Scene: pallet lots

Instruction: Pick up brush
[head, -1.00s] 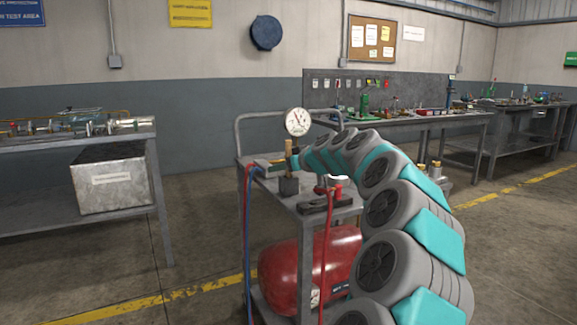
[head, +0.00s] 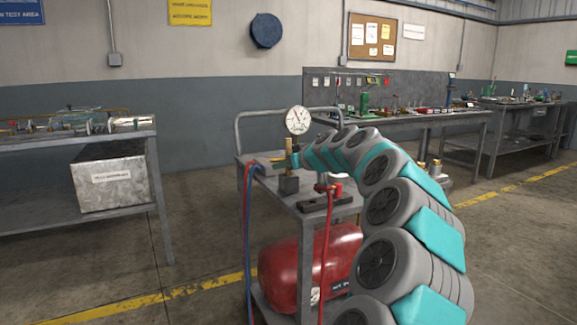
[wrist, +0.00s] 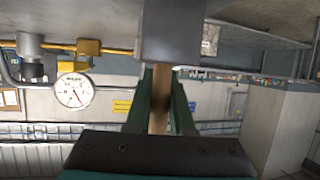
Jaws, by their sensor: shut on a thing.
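The brush shows as an upright wooden handle (head: 289,147) above a dark grey block (head: 289,185) at the near left of the cart's top. I cannot tell whether the block is the brush's own head or a holder. My gripper (head: 294,161) reaches in from the right at handle height. In the wrist view my gripper's green fingers (wrist: 161,110) are shut on the wooden handle (wrist: 158,112), one on each side. The grey block (wrist: 171,32) lies just beyond the fingertips there. Bristles are not visible.
The metal cart (head: 330,222) carries a round pressure gauge (head: 298,120) close behind the brush, a dark clamp-like tool (head: 325,201) and hoses. A red tank (head: 310,262) sits below. A workbench (head: 75,140) stands left. Open floor lies between bench and cart.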

